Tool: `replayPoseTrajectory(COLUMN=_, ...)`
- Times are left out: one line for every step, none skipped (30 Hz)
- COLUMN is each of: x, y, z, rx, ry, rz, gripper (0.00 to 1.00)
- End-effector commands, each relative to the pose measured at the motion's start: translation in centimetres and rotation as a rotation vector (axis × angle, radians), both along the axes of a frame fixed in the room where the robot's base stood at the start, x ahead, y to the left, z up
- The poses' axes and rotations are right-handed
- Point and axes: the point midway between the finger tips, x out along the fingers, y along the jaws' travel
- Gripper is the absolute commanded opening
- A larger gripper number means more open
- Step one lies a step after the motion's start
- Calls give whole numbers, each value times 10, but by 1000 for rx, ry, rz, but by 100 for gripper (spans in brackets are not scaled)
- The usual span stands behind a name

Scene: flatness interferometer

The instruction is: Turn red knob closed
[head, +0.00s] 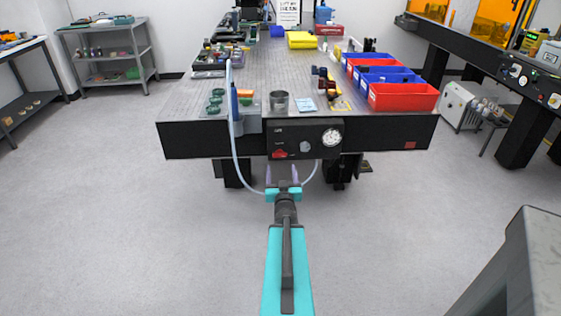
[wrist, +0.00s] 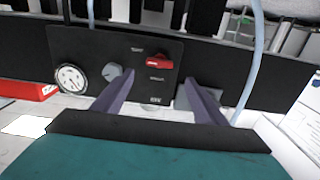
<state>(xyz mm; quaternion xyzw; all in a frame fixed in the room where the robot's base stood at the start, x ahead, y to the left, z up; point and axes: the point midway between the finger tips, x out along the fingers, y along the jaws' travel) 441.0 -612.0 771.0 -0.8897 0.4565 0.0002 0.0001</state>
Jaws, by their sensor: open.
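The red knob (head: 279,154) sits on a black control panel (head: 291,132) on the front edge of the long table. In the wrist view the red knob (wrist: 159,59) shows as a bar lying nearly level, between printed labels too small to read. A grey knob (head: 305,146) and a round white gauge (head: 332,137) are beside it on the panel. My gripper (head: 283,174) is open and empty, in front of and below the panel. In the wrist view its two fingers (wrist: 152,88) point towards the panel, apart from the red knob.
A pale blue hose (head: 234,150) hangs at the left of the panel and loops down near my gripper. Red and blue bins (head: 404,97), a metal cup (head: 278,101) and small parts stand on the table (head: 265,70). The floor (head: 170,240) in front is clear.

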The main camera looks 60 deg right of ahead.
Motion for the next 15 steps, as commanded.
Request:
replayPoseTrajectory(x=2, y=-2, z=-2, rx=-2, ry=-1, rz=0, gripper=66)
replayPoseTrajectory(x=3, y=-3, z=-2, rx=-2, ry=-1, rz=0, gripper=66)
replayPoseTrajectory(x=4, y=-5, z=-3, rx=-2, ry=-1, rz=0, gripper=66)
replayPoseTrajectory(x=4, y=-6, z=-3, rx=0, ry=-1, rz=0, gripper=66)
replayPoseTrajectory(x=5, y=-7, z=-3, rx=0, ry=-1, rz=0, gripper=66)
replayPoseTrajectory(x=6, y=-8, z=-3, rx=-1, ry=-2, rz=0, gripper=66)
replayPoseTrajectory(x=7, y=-9, z=-2, rx=-2, ry=-1, rz=0, gripper=66)
replayPoseTrajectory(x=8, y=-10, z=-2, rx=-2, ry=-2, rz=0, gripper=66)
replayPoseTrajectory(x=8, y=-11, z=-2, rx=-2, ry=-1, rz=1, gripper=66)
replayPoseTrajectory(x=9, y=-11, z=-3, rx=-1, ry=0, rz=2, gripper=66)
replayPoseTrajectory(x=9, y=-11, z=-3, rx=-1, ry=0, rz=3, gripper=66)
replayPoseTrajectory(x=10, y=-12, z=-3, rx=0, ry=0, rz=4, gripper=66)
replayPoseTrajectory(x=10, y=-12, z=-3, rx=0, ry=-1, rz=5, gripper=66)
replayPoseTrajectory(x=11, y=-13, z=-3, rx=0, ry=-1, rz=6, gripper=66)
replayPoseTrajectory(x=11, y=-13, z=-3, rx=0, ry=-1, rz=7, gripper=66)
